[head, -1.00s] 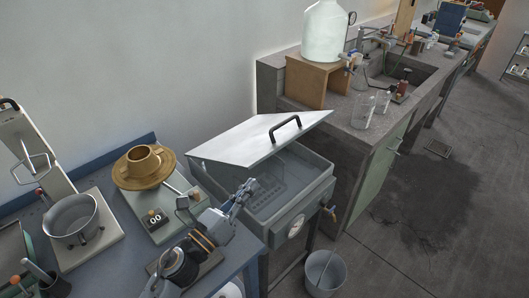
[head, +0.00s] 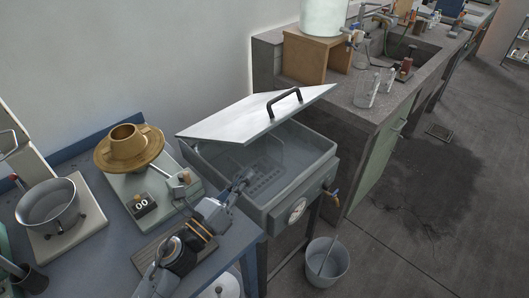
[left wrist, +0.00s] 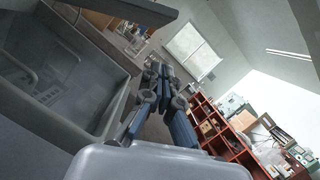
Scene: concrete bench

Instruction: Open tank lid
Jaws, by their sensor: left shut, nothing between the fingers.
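The tank (head: 258,213) is a grey rectangular basin with a round dial on its front. Its pale flat lid (head: 235,122) is raised and tilted, with the inside of the basin visible beneath it. A black bar handle (head: 284,101) sits on the lid. My left gripper (head: 247,176) is shut and empty at the tank's near left rim, below the lid and apart from the handle. In the left wrist view my left gripper (left wrist: 166,78) points away to the right of the tank (left wrist: 100,70). My right gripper is not in view.
A bucket (head: 322,268) is on the floor below. A stone sink bench (head: 385,110) stands behind right.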

